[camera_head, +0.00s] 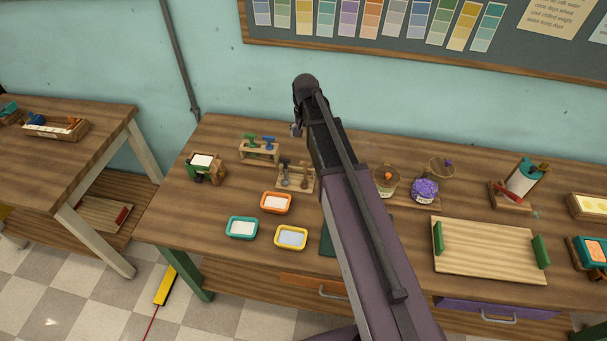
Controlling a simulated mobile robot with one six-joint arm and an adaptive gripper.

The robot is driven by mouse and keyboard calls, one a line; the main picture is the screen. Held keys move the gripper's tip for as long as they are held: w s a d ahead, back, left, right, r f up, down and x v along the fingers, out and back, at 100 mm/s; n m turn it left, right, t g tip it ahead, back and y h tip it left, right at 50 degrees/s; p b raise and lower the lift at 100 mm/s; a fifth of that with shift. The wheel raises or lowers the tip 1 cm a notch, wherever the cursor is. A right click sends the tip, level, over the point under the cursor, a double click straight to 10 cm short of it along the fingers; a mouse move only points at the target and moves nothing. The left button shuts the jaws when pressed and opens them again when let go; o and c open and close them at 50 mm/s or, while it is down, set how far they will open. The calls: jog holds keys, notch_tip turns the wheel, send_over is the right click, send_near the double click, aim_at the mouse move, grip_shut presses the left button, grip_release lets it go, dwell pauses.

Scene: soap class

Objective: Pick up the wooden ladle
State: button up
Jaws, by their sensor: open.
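I cannot make out a wooden ladle for certain. A small wooden rack (295,183) just left of my arm holds slim brown and grey upright pieces, too small to identify. My purple and dark arm rises from the bottom edge across the middle of the workbench (205,225) and covers part of it. I cannot make out my gripper; its fingers seem hidden behind the arm.
Another rack (259,153) holds green and blue pieces. Orange (276,203), teal (241,228) and yellow (291,238) trays lie in front.

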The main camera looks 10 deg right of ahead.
aim_at(305, 163)
jog(key=shift+f, duration=0.15)
notch_tip(305, 163, down, 8)
jog(key=b, duration=0.8)
jog(key=shift+f+b, duration=0.2)
jog(key=shift+b, duration=0.15)
dwell(0.5)
jog(key=shift+f+b, duration=2.6)
jog(key=c, duration=1.3)
